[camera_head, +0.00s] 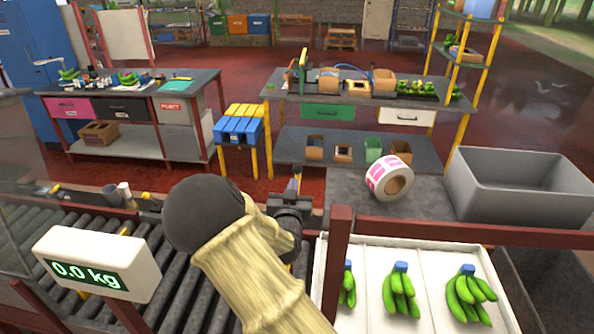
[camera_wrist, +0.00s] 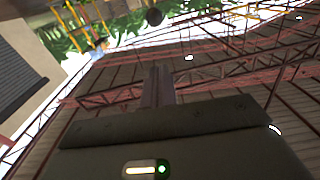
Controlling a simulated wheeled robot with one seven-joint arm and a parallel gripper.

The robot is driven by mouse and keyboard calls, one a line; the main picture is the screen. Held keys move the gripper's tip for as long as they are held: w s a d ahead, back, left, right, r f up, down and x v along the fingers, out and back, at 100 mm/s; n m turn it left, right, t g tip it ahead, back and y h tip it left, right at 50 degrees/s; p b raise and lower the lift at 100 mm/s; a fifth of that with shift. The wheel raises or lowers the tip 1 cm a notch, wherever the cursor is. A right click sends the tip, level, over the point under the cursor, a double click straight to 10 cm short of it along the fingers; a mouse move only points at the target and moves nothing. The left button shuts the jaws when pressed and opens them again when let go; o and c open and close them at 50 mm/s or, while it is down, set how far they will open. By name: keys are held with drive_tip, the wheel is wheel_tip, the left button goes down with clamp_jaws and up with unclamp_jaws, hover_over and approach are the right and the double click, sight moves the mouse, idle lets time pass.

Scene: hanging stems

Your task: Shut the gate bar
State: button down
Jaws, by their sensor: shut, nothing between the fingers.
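A dark red bar (camera_head: 470,233) runs across the right side of the head view, behind the white banana tray. It looks like the gate bar, but I cannot tell whether it is open or shut. A dark red post (camera_head: 337,265) stands at the tray's left edge. My gripper (camera_head: 297,174) points upward beyond my tan arm, left of the bar and apart from it. In the wrist view my gripper's fingers (camera_wrist: 158,72) are together with nothing between them, against the roof trusses. No bar shows clearly there. My arm hides part of the area around the post.
A roller conveyor (camera_head: 190,285) lies at the lower left, with a scale display (camera_head: 97,264) reading 0.0 kg. The tray (camera_head: 430,322) holds banana bunches. A label roll (camera_head: 390,179) and a grey bin (camera_head: 520,187) stand behind the bar. Red floor lies beyond.

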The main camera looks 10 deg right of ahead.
sight(296, 173)
drive_tip(key=p+x, duration=0.1)
drive_tip(key=x, duration=0.1)
drive_tip(key=p+x, duration=0.2)
drive_tip(key=x, duration=0.1)
drive_tip(key=f+p+x, duration=0.1)
drive_tip(key=x, duration=0.2)
drive_tip(key=shift+w, duration=0.15)
drive_tip(key=shift+w+d+f+p, duration=0.15)
drive_tip(key=shift+w+f+p, duration=0.5)
drive_tip(key=shift+w, duration=0.05)
drive_tip(key=shift+w+f, duration=0.1)
drive_tip(key=shift+f, duration=0.15)
drive_tip(key=shift+w, duration=0.1)
